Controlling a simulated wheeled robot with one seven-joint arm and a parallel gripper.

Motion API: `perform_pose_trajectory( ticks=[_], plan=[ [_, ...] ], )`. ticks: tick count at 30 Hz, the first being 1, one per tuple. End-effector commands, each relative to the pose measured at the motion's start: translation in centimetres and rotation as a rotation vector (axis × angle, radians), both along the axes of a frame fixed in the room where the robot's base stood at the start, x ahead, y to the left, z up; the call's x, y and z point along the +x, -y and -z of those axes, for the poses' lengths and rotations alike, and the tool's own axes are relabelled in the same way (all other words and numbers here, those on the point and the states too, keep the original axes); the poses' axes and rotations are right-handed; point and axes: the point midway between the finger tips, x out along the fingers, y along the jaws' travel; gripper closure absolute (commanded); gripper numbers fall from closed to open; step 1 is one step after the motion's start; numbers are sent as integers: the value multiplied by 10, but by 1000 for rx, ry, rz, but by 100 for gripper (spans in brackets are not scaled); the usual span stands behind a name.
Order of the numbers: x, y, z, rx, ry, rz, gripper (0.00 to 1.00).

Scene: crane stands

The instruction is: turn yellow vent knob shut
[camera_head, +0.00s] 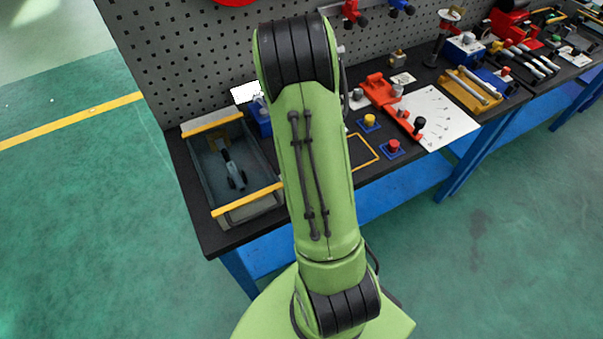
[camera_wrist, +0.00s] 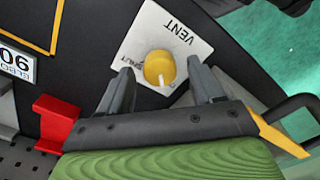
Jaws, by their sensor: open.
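The yellow vent knob (camera_wrist: 157,66) shows in the wrist view as a round cap on a white plate (camera_wrist: 185,28) lettered VENT. A small white mark shows at the knob's lower edge. A smaller word on the plate, left of the knob, is partly covered and seems to read SHUT. My gripper (camera_wrist: 162,71) is open, one dark finger on each side of the knob, with gaps visible in the picture. I cannot tell whether the fingers reach down to the knob's height. In the head view my green arm hides the knob and gripper.
A yellow-rimmed grey bin (camera_head: 250,210) stands left of my arm. A yellow outline (camera_head: 364,151) is on the black bench to the right, with a yellow knob on a blue base (camera_head: 369,121) beyond. A red bracket (camera_wrist: 57,115) is near my gripper. A pegboard (camera_head: 180,50) backs the bench.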

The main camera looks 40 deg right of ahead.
Motion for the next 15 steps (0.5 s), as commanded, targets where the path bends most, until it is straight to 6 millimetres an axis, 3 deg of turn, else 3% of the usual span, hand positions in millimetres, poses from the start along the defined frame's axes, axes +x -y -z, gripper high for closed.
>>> perform_pose_trajectory(
  ticks=[10, 15],
  plan=[
    [0, 0, 7, 0, 1, 0, 36],
    [0, 0, 7, 0, 1, 0, 62]
  ],
)
